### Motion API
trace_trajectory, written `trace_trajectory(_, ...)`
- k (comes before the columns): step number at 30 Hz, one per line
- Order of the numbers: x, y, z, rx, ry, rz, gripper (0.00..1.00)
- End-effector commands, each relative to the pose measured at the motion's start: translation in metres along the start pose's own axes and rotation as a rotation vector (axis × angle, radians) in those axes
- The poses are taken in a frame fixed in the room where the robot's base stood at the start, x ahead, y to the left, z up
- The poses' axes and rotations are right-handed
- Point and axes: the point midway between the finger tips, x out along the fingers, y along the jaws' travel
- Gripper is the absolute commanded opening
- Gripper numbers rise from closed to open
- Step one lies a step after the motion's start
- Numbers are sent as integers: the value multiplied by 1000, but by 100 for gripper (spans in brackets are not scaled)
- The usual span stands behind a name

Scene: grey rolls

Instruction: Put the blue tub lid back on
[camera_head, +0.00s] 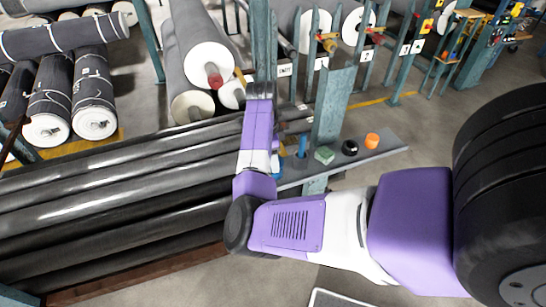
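A small blue upright object (302,145) stands on a narrow grey shelf (385,148), just right of my forearm; it may be the tub, but it is too small to tell. I cannot make out a separate blue lid. A little more blue shows low against the right edge of my forearm, mostly hidden by it. My purple and white arm comes in from the right, bends at a dark joint and reaches up the picture to a dark grey end near the shelf's left part. My gripper's fingers cannot be seen.
A green block (324,156), a black round item (349,147) and an orange cylinder (372,141) share the shelf. Long dark rolls (110,195) fill the left. Grey floor is open at right of the shelf.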

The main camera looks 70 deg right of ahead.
Motion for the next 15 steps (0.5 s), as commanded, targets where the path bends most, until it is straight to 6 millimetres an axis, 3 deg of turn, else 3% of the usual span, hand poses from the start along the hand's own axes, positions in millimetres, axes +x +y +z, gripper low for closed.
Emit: trace_trajectory(15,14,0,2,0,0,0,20)
